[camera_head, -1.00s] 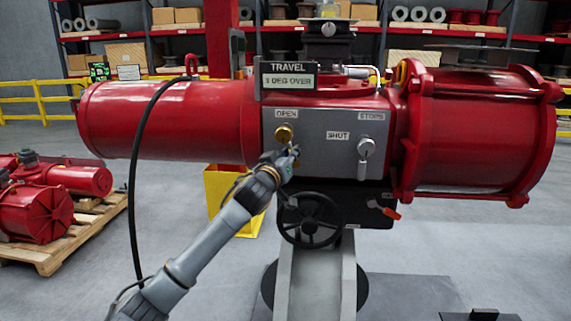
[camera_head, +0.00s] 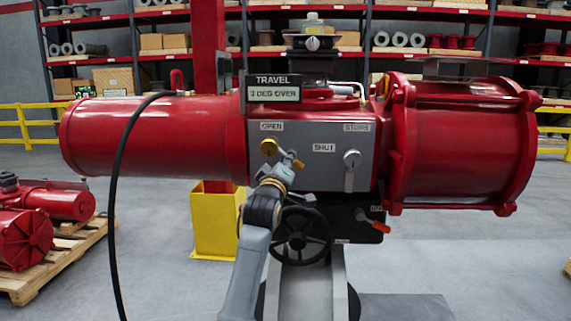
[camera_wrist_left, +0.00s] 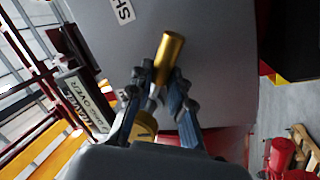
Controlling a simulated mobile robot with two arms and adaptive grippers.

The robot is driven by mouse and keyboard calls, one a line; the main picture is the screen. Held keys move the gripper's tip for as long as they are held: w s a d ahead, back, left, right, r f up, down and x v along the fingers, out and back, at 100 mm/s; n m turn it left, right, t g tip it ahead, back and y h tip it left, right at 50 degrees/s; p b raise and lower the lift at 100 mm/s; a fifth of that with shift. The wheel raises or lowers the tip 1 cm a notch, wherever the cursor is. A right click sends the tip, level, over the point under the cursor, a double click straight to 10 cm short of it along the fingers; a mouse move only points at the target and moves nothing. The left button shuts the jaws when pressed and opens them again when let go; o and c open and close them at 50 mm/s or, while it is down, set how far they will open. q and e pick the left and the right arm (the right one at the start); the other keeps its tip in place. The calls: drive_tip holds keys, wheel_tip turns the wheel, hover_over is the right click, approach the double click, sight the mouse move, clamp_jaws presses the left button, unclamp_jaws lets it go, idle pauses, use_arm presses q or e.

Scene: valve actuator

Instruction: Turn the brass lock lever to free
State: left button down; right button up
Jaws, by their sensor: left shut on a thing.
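The brass lock lever has a round brass hub (camera_head: 269,147) on the grey panel, under the OPEN label. Its arm reaches right and slightly down from the hub, toward the SHUT label. My left gripper (camera_head: 290,160) is shut on this arm from the front. In the left wrist view the brass tip of the lock lever (camera_wrist_left: 170,50) sticks out past my left fingers (camera_wrist_left: 160,88), and the hub shows at lower left, partly hidden by a finger. The fingers cover much of the lever's arm. My right gripper is not in view.
A silver handle (camera_head: 350,172) hangs down at the panel's right. A black handwheel (camera_head: 301,236) and a red-tipped lever (camera_head: 371,222) sit below. A sign (camera_head: 273,88) above reads TRAVEL, 3 DEG OVER. A black cable (camera_head: 116,200) hangs at left.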

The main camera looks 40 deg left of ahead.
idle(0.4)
use_arm(q)
drive_tip(key=c, duration=1.5)
unclamp_jaws()
drive_tip(key=v, duration=1.2)
drive_tip(key=shift+d, duration=0.1)
